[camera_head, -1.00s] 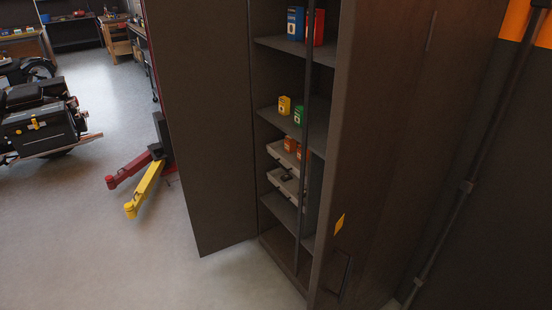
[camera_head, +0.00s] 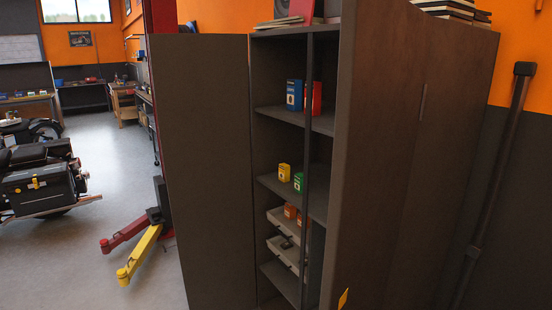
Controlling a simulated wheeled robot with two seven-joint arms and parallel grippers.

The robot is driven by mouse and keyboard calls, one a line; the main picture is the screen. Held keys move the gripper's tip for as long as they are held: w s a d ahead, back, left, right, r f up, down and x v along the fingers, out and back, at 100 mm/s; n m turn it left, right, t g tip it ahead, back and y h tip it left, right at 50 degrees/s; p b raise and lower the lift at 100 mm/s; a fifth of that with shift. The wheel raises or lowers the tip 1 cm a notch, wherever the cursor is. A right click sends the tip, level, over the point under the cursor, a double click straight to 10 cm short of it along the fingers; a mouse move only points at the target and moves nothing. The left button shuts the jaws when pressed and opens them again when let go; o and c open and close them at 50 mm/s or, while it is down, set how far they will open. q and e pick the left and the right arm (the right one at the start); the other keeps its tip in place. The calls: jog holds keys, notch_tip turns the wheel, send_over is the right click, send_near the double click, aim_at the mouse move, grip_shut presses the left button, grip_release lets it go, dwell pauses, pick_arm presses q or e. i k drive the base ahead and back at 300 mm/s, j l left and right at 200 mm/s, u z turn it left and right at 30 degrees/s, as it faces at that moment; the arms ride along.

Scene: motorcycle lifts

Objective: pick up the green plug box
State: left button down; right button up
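The green plug box (camera_head: 298,182) stands upright on a middle shelf (camera_head: 268,183) of the dark open cabinet. A dark vertical bar or door edge (camera_head: 306,130) runs in front of the shelves, just right of the green box.
Blue (camera_head: 294,95) and red (camera_head: 314,97) boxes stand on the shelf above, orange boxes (camera_head: 290,212) in a tray below. A yellow lift arm (camera_head: 138,256) lies on the floor at left.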

aim_at(298, 178)
jog(key=i+j+z, duration=0.2)
jog(key=j+z, duration=0.15)
jog(key=i+j+z, duration=0.15)
jog(key=j+z, duration=0.55)
jog(key=j, duration=0.2)
jog(key=i+j+z, duration=0.1)
jog(key=j+z, duration=0.25)
jog(key=j, duration=0.15)
